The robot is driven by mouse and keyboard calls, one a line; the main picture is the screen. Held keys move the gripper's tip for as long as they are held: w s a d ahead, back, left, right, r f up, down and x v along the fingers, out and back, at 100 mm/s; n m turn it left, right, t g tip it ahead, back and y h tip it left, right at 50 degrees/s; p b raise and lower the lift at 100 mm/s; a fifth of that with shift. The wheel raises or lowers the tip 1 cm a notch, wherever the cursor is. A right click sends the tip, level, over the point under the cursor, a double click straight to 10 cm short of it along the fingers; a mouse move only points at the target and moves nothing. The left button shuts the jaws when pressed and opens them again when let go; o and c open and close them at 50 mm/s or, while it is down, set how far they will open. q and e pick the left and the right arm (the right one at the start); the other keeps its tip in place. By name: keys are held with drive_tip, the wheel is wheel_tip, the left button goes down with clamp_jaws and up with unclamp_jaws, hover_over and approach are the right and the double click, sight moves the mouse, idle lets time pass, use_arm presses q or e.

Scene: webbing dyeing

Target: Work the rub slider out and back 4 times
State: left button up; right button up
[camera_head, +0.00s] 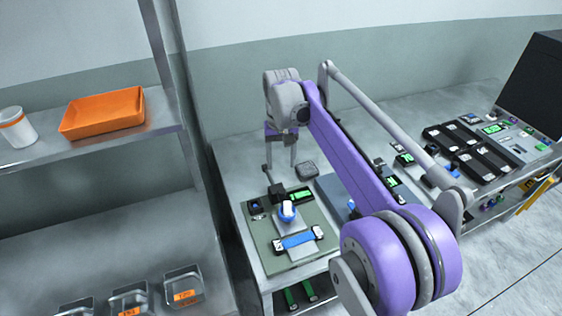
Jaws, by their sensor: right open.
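The rub tester (262,234) is a grey-green plate on the bench. On it, a small slider with a white top and blue base (287,211) sits in front of a black block (277,193). A blue webbing strip (298,241) lies clamped across the plate nearer the front. A lit green display (301,195) is at its back right. My right gripper (281,164) points down with open, empty fingers, behind and above the tester, apart from the slider. My purple right arm hides part of the bench right of the tester. My left gripper is not in view.
A small dark grey block (307,169) lies on the bench close to my right gripper. More black devices (467,148) and a dark monitor (533,85) stand at right. A shelf at left holds an orange tray (103,112) and a white cup (17,128).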

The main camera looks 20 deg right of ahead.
drive_tip(key=shift+w+f, duration=0.1)
drive_tip(key=shift+f, duration=0.1)
drive_tip(key=shift+c, duration=1.2)
drive_tip(key=n+t, duration=0.1)
drive_tip(key=w+f+n+t+b, duration=0.1)
drive_tip(key=n, duration=0.1)
drive_tip(key=shift+a+f, duration=0.1)
drive_tip(key=shift+a, duration=0.1)
drive_tip(key=c, duration=0.5)
drive_tip(key=shift+w+a+n+t+y+b, duration=0.1)
drive_tip(key=shift+w+n+t+y+b, duration=0.2)
drive_tip(key=shift+n, duration=0.4)
clamp_jaws()
drive_tip(key=shift+n+t, duration=0.6)
drive_tip(key=shift+n, duration=0.2)
drive_tip(key=x, duration=1)
drive_tip(key=shift+w+a, duration=0.1)
drive_tip(key=shift+w, duration=0.05)
drive_tip(key=s, duration=0.2)
drive_tip(key=shift+s+d, duration=0.4)
drive_tip(key=shift+s, duration=0.5)
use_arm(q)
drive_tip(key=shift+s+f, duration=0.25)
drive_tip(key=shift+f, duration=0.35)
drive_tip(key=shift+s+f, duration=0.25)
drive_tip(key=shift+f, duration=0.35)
